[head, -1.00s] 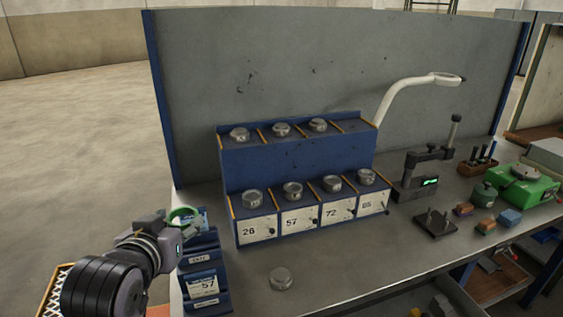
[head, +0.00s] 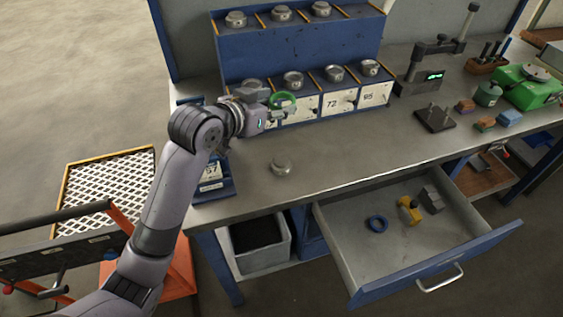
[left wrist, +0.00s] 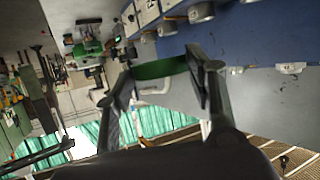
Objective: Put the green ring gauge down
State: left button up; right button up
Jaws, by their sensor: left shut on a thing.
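The green ring gauge (head: 282,101) is held in my left gripper (head: 280,108), in front of the blue rack's lower row and above the bench top. In the left wrist view the green ring (left wrist: 160,69) sits between the two fingertips of the left gripper (left wrist: 162,82). The gripper is shut on it. The ring is clear of the bench surface in the head view. My right gripper does not show.
A blue rack (head: 300,62) holds several metal parts above number cards. The bench front-middle is clear.

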pick_arm(q)
jog(key=p, duration=0.1)
send_over(281, 161)
jog(key=s+a, duration=0.2)
jog(key=f, duration=1.6)
jog(key=shift+s+d, duration=0.15)
jog(key=shift+d, duration=0.05)
notch_tip(281, 161, down, 3)
jog(key=shift+f+p, duration=0.1)
jog(key=shift+p, duration=0.4)
jog(key=shift+f, duration=0.15)
jog(key=shift+f, duration=0.2)
jog(key=o, duration=1.2)
jog(key=shift+o, duration=0.2)
